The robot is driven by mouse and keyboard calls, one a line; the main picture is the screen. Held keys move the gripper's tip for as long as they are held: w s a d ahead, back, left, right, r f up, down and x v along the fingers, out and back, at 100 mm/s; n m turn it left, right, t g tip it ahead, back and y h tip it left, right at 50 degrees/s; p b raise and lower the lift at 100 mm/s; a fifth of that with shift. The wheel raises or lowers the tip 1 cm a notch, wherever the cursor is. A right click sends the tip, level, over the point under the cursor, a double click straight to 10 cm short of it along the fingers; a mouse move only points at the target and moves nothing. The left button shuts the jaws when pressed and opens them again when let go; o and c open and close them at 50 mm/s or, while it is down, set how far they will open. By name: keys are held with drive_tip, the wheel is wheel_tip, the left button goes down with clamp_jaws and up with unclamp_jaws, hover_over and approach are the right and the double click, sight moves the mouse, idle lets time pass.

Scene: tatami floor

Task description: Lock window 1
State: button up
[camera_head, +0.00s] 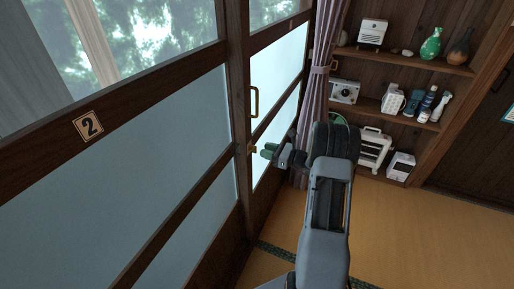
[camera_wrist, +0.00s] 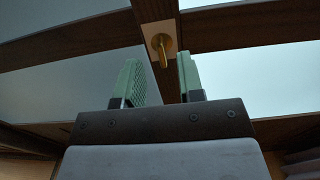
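A small brass lock (camera_head: 250,148) sits on the dark wooden window frame, just left of my fingertips in the head view. In the wrist view, the lock (camera_wrist: 161,46) shows a pale plate and a lever pointing down the picture. My gripper (camera_head: 268,151) is open, with green pads. In the wrist view, the gripper (camera_wrist: 161,77) has the lever lined up with the gap between its fingers, and nothing is gripped. I cannot tell how far the tips are from the lever. A window panel (camera_head: 110,165) bears a "2" plate (camera_head: 88,126); no "1" plate shows.
A brass pull handle (camera_head: 255,102) is on the frame above the lock. A purple curtain (camera_head: 316,85) hangs beyond my arm. Shelves (camera_head: 400,55) with vases, bottles and small appliances stand at the right. The tatami floor (camera_head: 430,235) at the lower right is clear.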

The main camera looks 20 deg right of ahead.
sight(256, 147)
drive_tip(key=shift+x, duration=2.45)
clamp_jaws()
